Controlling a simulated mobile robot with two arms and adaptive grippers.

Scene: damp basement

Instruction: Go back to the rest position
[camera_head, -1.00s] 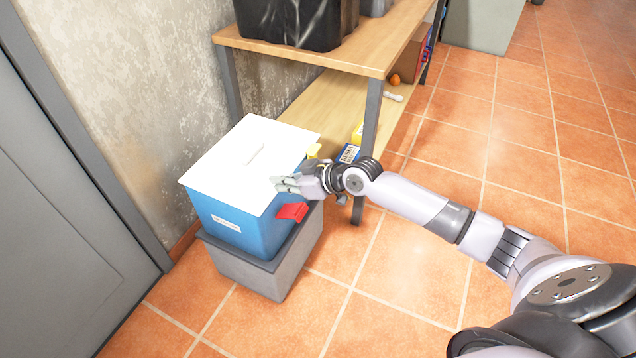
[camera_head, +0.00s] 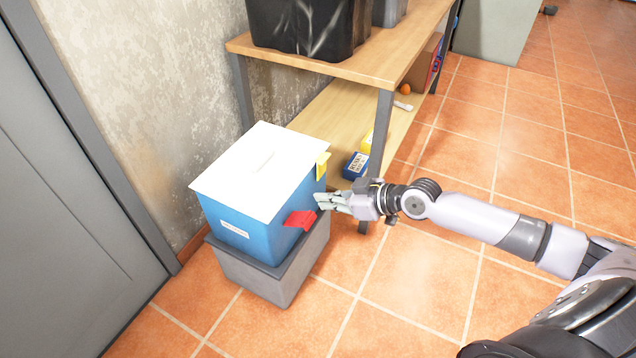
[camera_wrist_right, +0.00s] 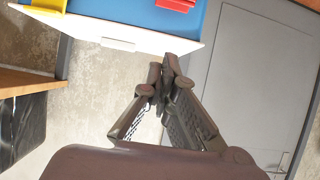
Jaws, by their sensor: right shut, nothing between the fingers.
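My right gripper (camera_head: 325,202) is shut and empty, just right of the blue box (camera_head: 268,222) in the head view, near its red latch (camera_head: 300,220). In the right wrist view the closed fingertips (camera_wrist_right: 168,65) show below the edge of the white lid (camera_wrist_right: 120,28). The box has a white lid with a handle and a yellow latch (camera_head: 322,165). It stands on a grey bin (camera_head: 262,278). I cannot tell from these views whether the fingertips touch the red latch. My left gripper is not in view.
A wooden shelf unit (camera_head: 345,68) stands behind the box, with a black bin (camera_head: 305,25) on top. A grey door (camera_head: 60,200) is at the left. Tiled floor (camera_head: 420,290) is open in front.

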